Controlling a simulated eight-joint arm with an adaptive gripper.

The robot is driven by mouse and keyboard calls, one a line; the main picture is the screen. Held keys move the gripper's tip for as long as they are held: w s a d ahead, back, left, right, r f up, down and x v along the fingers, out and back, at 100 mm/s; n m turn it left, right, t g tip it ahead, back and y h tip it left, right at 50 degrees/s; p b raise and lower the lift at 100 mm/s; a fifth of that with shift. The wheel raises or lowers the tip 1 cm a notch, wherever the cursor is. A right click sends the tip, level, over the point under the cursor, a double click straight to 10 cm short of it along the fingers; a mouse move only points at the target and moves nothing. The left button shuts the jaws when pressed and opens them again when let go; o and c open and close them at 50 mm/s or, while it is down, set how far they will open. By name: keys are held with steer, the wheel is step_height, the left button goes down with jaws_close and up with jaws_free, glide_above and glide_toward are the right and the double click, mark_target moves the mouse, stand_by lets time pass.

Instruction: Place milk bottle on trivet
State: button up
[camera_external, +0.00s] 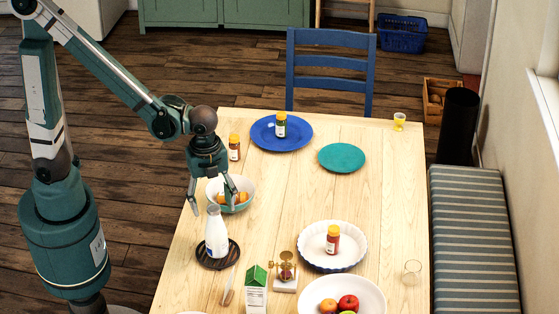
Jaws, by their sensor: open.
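The white milk bottle (216,238) stands upright on the dark round trivet (232,259) near the left edge of the table. The trivet's rim shows around the bottle's base. My gripper (212,204) is open, fingers pointing down and spread wide. Its fingertips show on either side of the bottle's top, apart from it in the picture. I cannot tell from this one view whether they are around the neck or behind it.
A bowl of orange fruit (216,184) is just behind the bottle. The table's middle is clear.

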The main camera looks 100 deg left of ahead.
steer(key=s+d+r+n+t, duration=0.1)
steer(key=s+r+n+t, duration=0.6)
steer(key=s+r+n, duration=0.5)
steer(key=shift+r, duration=2.05)
steer(key=shift+f, duration=0.15)
